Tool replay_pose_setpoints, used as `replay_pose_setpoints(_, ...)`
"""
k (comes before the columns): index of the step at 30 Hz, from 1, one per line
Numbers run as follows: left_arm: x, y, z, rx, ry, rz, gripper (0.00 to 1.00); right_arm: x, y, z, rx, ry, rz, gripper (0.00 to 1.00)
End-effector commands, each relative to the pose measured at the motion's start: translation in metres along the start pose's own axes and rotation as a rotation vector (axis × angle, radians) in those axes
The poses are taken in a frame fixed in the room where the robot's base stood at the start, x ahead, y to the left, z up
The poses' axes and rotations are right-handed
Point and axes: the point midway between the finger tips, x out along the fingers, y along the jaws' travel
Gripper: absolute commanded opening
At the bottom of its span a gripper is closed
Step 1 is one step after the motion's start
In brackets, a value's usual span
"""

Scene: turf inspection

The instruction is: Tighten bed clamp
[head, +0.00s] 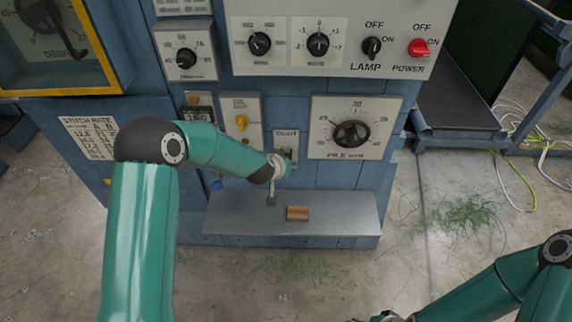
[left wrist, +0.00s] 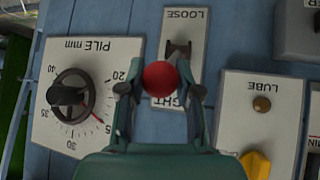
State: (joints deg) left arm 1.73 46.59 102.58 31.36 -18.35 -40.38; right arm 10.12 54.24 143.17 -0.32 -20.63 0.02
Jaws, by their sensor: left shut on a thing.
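The bed clamp is a lever with a red ball knob (left wrist: 161,75) on a pale plate (left wrist: 182,20) marked LOOSE at one end and TIGHT at the other. The left wrist view shows it upside down. My left gripper (left wrist: 161,90) is shut on the red knob, one finger on each side. The lever's shaft is mostly hidden behind the knob. In the head view my left gripper (head: 284,166) is at the clamp plate (head: 286,136) and covers its lower part and the knob. My right gripper (head: 383,318) shows only partly at the bottom edge; its jaws are unclear.
The PILE mm dial (head: 351,132) is close to the right of the clamp. The LUBE plate with a yellow knob (head: 241,122) is on the left. A grey ledge (head: 345,212) below holds a small brown block (head: 297,213). Cables (head: 512,185) lie on the floor at right.

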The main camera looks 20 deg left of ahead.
Motion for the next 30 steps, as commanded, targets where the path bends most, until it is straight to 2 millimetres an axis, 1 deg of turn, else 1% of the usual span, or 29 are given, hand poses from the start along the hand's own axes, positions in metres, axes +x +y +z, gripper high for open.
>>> replay_pose_setpoints(1,-0.0025,-0.0015,-0.0100,0.001,0.019,-0.006,0.00,-0.0024,-0.0009,0.0000,0.000,0.000,0.000,0.66)
replay_pose_setpoints(15,-0.0025,-0.0030,-0.0105,0.000,0.020,-0.007,0.00,-0.0027,-0.0010,0.0000,0.000,0.000,0.000,0.66)
replay_pose_setpoints(16,-0.0025,-0.0031,-0.0105,0.000,0.020,-0.007,0.38,-0.0027,-0.0010,0.0000,0.000,0.000,0.000,0.66)
replay_pose_setpoints(18,-0.0025,-0.0031,-0.0097,-0.001,0.018,-0.006,0.49,-0.0027,-0.0010,0.0000,0.000,0.000,0.000,0.66)
replay_pose_setpoints(20,-0.0022,-0.0030,-0.0084,-0.001,0.015,-0.006,0.59,-0.0026,-0.0010,0.0000,0.000,0.000,0.000,0.66)
replay_pose_setpoints(30,-0.0031,-0.0030,-0.0050,-0.002,0.008,-0.004,0.59,-0.0030,-0.0010,-0.0001,0.000,0.000,0.000,0.66)
